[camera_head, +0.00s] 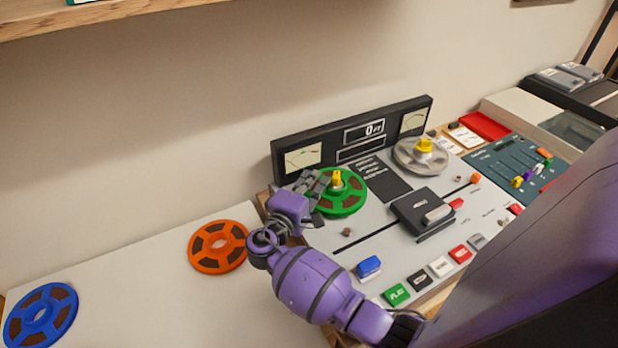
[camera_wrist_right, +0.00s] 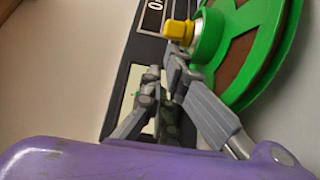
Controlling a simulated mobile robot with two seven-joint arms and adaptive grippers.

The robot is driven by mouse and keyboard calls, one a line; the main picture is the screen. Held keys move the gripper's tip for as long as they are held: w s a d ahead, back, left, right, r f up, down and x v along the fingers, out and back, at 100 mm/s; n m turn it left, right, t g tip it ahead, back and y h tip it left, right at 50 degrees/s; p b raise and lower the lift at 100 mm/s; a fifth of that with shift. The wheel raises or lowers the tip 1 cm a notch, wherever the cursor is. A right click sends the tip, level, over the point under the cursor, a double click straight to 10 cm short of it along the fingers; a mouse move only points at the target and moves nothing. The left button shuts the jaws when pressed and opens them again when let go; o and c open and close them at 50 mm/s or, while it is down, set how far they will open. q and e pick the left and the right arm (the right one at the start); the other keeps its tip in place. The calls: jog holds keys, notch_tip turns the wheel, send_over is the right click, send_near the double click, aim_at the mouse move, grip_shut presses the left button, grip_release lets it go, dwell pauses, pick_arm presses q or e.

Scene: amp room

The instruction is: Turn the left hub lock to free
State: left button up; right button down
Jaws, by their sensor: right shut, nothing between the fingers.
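The left hub lock is a yellow knob (camera_head: 337,178) on a silver and green hub at the centre of the green reel (camera_head: 352,203). My right gripper (camera_head: 318,182) is shut and empty at the left side of the green reel. In the wrist view its fingertips (camera_wrist_right: 176,60) are right by the knob and hub; I cannot tell whether they touch. My left gripper is not in view.
A second yellow hub lock (camera_head: 425,145) sits on the grey reel to the right. The meter panel (camera_head: 350,137) stands behind the reels. An orange reel (camera_head: 217,246) and a blue reel (camera_head: 41,315) lie on the pale table at left. Coloured buttons line the deck's front.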

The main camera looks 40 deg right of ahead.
jog(key=shift+s, duration=0.15)
jog(key=shift+s+d+n+t+y, duration=0.1)
jog(key=shift+s+n+t+y, duration=0.25)
jog(key=shift+t, duration=0.25)
